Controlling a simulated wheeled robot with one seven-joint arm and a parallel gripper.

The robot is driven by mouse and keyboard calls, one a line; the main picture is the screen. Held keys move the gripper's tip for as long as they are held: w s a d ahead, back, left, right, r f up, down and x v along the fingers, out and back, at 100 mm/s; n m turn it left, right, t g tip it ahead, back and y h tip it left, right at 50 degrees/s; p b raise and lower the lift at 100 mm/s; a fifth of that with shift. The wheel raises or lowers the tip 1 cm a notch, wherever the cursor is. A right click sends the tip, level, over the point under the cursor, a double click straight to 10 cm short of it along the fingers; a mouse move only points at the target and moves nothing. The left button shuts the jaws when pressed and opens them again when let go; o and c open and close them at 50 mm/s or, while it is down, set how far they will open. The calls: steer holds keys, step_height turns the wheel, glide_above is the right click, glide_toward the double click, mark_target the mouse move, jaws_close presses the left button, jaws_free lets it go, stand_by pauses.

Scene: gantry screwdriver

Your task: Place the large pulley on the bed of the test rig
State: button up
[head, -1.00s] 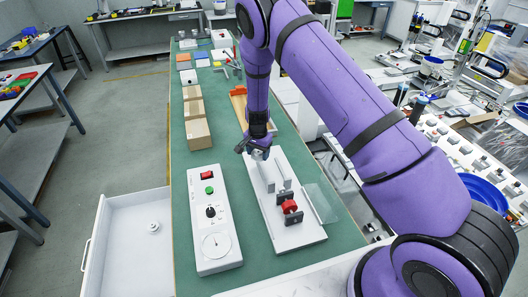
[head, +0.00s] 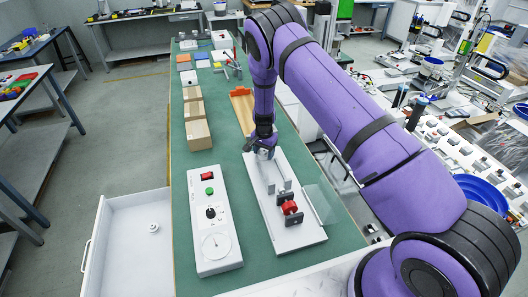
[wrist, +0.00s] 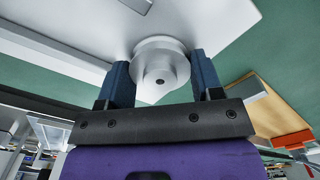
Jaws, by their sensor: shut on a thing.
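The large pulley, a pale grey stepped disc (wrist: 160,68), sits between the two blue fingers of my gripper (wrist: 162,74) in the wrist view. My gripper (head: 263,147) is shut on it; in the head view the pulley is small and partly hidden by the fingers. It is at the far end of the test rig's white bed (head: 283,237), over or on its surface; I cannot tell whether it touches. The rig carries upright grey plates and a red part (head: 290,207) nearer the front.
A white control box (head: 213,240) with a dial stands left of the rig. An open white drawer (head: 122,265) holds a small pale pulley (head: 153,227). Cardboard boxes (head: 198,134) and an orange tray (head: 240,107) lie farther back on the green bench. A clear panel (head: 320,203) stands at the rig's right.

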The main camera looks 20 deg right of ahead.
steer(key=shift+f, duration=0.1)
steer(key=o, duration=0.7)
steer(key=shift+c, duration=0.2)
